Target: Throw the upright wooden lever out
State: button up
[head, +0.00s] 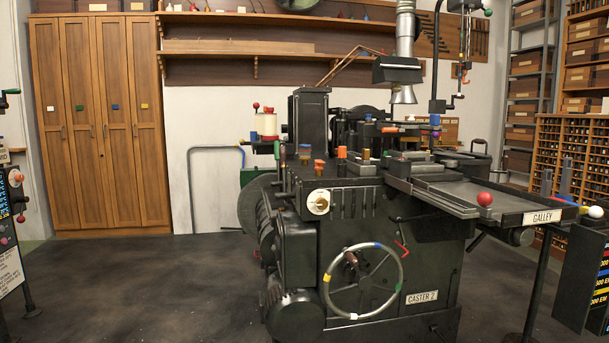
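The dark caster machine (345,230), labelled CASTER 2, stands in the middle of the head view. I cannot make out for sure which part is the upright wooden lever. Two thin, wood-coloured rods (343,66) slant up behind the machine's top. Orange-topped parts (319,167) stand on its top deck, too small to identify. A ringed handwheel (362,281) with a brown knob (351,258) is on the front. My gripper is not in view.
A galley tray (470,195) with a red ball (485,199) juts out right. A dark labelled panel (585,280) stands at far right. Another panel (12,240) stands at the left edge. Wooden cabinets (100,125) line the back left. The floor (150,285) left of the machine is clear.

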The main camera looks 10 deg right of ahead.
aim_at(284, 195)
jog(key=u, duration=0.3)
jog(key=i, duration=0.3)
jog(key=u, duration=1)
jog(key=i, duration=0.8)
jog(key=u, duration=0.5)
jog(key=i, duration=0.85)
jog(key=z, duration=1)
jog(key=i, duration=0.85)
jog(key=z, duration=0.95)
